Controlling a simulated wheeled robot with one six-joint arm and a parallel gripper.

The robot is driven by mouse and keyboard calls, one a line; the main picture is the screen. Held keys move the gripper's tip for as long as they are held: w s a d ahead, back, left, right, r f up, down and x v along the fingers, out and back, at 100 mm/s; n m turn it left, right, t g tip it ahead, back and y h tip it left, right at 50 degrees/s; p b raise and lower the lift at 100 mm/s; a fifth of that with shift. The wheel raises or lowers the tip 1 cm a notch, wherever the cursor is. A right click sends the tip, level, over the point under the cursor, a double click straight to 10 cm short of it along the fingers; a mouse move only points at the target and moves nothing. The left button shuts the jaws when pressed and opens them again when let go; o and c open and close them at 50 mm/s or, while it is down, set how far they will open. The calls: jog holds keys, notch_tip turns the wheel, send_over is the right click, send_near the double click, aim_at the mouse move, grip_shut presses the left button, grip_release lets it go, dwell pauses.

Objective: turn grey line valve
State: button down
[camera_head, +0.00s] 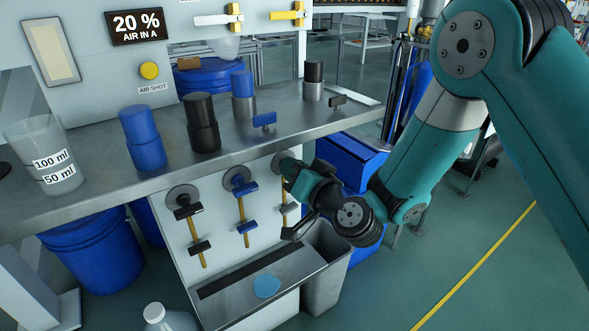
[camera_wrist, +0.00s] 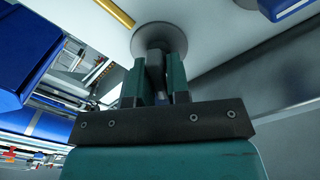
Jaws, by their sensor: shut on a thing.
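The panel under the bench carries three valves on round flanges in a row. The grey line valve (camera_head: 279,163) is the rightmost, mostly hidden behind my gripper (camera_head: 293,178). In the wrist view its round grey flange and stem (camera_wrist: 158,40) stand straight ahead of my gripper (camera_wrist: 155,88). The two fingers are closed on either side of the valve's dark handle, near the panel. The handle's exact angle is hard to make out.
A black valve (camera_head: 187,208) and a blue valve (camera_head: 241,186) sit to the left, each above a yellow rod. A metal trough (camera_head: 250,292) juts out below, and a grey bin (camera_head: 327,270) stands right of it. The bench edge (camera_head: 130,184) overhangs the valves.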

jog(key=m, duration=0.5)
jog(key=shift+d+f+m, duration=0.1)
jog(key=shift+f+m, duration=0.05)
jog(key=shift+m, duration=0.15)
jog(key=m, duration=0.5)
jog(key=shift+f+m, duration=0.15)
jog(key=shift+m, duration=0.15)
jog(key=c, duration=1.2)
grip_release()
jog(key=shift+o, duration=0.2)
